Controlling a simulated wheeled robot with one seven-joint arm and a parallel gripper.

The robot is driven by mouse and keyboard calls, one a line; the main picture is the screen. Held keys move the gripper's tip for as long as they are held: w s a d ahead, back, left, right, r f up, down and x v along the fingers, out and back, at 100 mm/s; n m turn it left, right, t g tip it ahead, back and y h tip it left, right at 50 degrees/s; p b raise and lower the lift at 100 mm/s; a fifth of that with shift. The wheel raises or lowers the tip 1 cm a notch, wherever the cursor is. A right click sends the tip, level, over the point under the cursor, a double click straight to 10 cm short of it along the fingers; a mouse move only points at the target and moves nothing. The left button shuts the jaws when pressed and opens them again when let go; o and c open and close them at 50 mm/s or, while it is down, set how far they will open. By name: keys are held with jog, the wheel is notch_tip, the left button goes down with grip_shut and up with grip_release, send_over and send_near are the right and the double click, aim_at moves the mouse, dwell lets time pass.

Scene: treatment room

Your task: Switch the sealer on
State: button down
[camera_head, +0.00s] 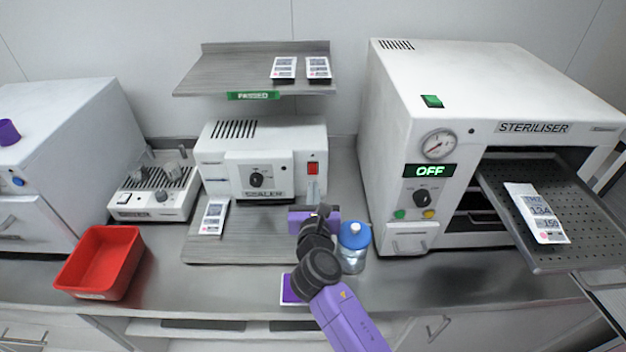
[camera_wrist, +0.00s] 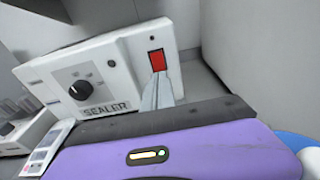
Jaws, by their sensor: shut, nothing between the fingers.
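The sealer (camera_head: 216,174) is a white box on a grey board, under the shelf. Its front has a black dial (camera_head: 256,179) and, at the right, a red rocker switch (camera_head: 313,168). In the wrist view the switch (camera_wrist: 157,60) and dial (camera_wrist: 80,90) show above the word SEALER. My gripper (camera_head: 315,188) is in front of the sealer's right side, with its fingers just below the switch. In the wrist view the grey fingers (camera_wrist: 158,88) are together, empty, and point at the switch's lower edge. I cannot tell whether they touch it.
A blue-capped bottle (camera_head: 354,246) stands close right of my wrist. The steriliser (camera_head: 400,120), its tray (camera_head: 520,235) pulled out, is at the right. A PASSED shelf (camera_head: 215,75) hangs above the sealer. A red bin (camera_head: 100,262) and small white device (camera_head: 150,205) stand left.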

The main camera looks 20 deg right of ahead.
aim_at(313, 174)
jog(key=shift+x, duration=2.05)
jog(key=shift+f, duration=0.15)
jog(key=b, duration=0.2)
jog(key=shift+w+f+t+b, duration=0.15)
jog(key=shift+f+t+b, duration=0.1)
jog(key=shift+t+b, duration=0.1)
jog(key=shift+r+p, duration=0.35)
jog(key=shift+p, duration=0.1)
jog(key=v, duration=0.8)
